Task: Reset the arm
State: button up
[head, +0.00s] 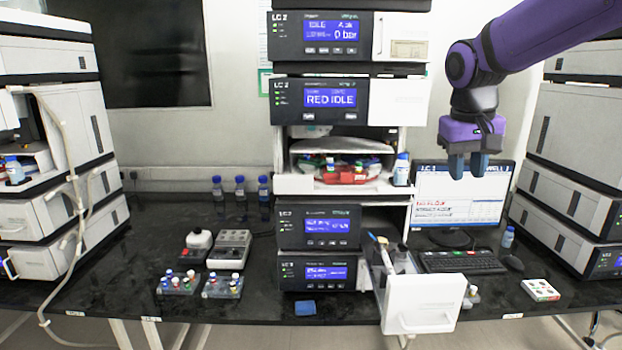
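My purple arm comes in from the top right of the head view. My gripper (467,166) hangs pointing down in front of the monitor (458,196), well above the bench. Its two blue fingers stand apart with a gap between them, and nothing shows in that gap. The gripper touches nothing that I can see.
The central instrument stack (320,232) stands left of my gripper. Its lower white drawer (424,303) sticks out at the front. A keyboard (461,261) lies below the gripper. Vial racks (222,287) stand on the bench at left. Another stack (566,190) stands right.

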jog(key=s+d+f+t+y, duration=0.1)
jog(key=s+t, duration=0.3)
jog(key=s, duration=1.9)
jog(key=shift+s+d+f+y, duration=0.2)
jog(key=shift+d+f+y, duration=0.1)
jog(key=shift+d+f, duration=0.35)
jog(key=shift+r, duration=0.1)
